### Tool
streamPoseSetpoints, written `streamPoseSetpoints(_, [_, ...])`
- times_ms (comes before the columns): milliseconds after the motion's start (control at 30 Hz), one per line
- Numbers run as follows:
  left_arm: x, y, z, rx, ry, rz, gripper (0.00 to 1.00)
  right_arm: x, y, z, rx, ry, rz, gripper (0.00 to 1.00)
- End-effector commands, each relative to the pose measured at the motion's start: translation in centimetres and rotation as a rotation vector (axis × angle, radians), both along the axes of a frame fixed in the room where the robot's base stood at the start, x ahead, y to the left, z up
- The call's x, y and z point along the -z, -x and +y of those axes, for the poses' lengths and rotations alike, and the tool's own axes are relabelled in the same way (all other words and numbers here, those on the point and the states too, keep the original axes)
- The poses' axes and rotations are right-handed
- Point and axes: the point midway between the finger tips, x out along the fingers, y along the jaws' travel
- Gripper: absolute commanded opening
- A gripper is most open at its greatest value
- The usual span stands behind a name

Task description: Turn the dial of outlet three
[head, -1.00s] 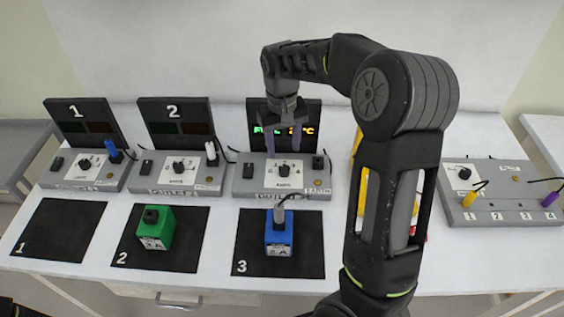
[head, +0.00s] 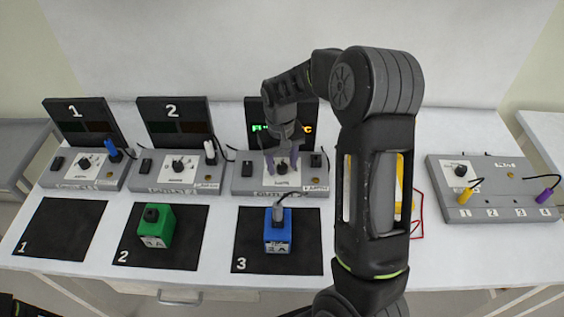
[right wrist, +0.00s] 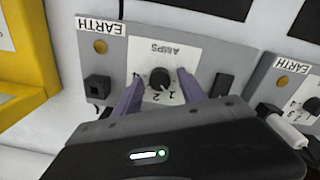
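Outlet three is a grey box (head: 242,183) with a dark display panel (head: 310,109) behind it, in the middle of the head view. Its black dial (head: 282,168) sits on a white plate and also shows in the right wrist view (right wrist: 160,78), with AMPS and numbers printed around it. My right gripper (head: 282,162) is open and points down at the box. In the right wrist view its two purple-grey fingers (right wrist: 159,92) stand on either side of the dial, with visible gaps. My left gripper is not clearly seen.
Outlets one (head: 60,177) and two (head: 150,178) stand to the left. A blue block (head: 278,246) with a plug and cable lies on mat three (head: 310,262), a green block (head: 155,235) on mat two. A grey panel (head: 490,210) with coloured plugs stands right.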

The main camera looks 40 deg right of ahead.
Motion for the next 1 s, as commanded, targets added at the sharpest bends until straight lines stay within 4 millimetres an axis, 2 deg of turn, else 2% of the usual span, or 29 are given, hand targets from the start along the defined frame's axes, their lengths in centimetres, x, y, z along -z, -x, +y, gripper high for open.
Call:
streamPoseSetpoints(67, [0.00,0.00,0.00,0.000,0.000,0.000,0.36,-0.02,-0.01,0.00,0.000,0.000,0.000,0.41])
streamPoseSetpoints(567, [-0.01,-0.01,0.00,0.000,0.000,0.000,0.36,-0.05,-0.01,0.00,0.000,0.000,0.000,0.00])
streamPoseSetpoints(1000, [0.15,-0.01,-0.01,0.000,0.001,-0.001,0.36,-0.02,-0.02,0.00,-0.022,0.000,0.000,0.00])
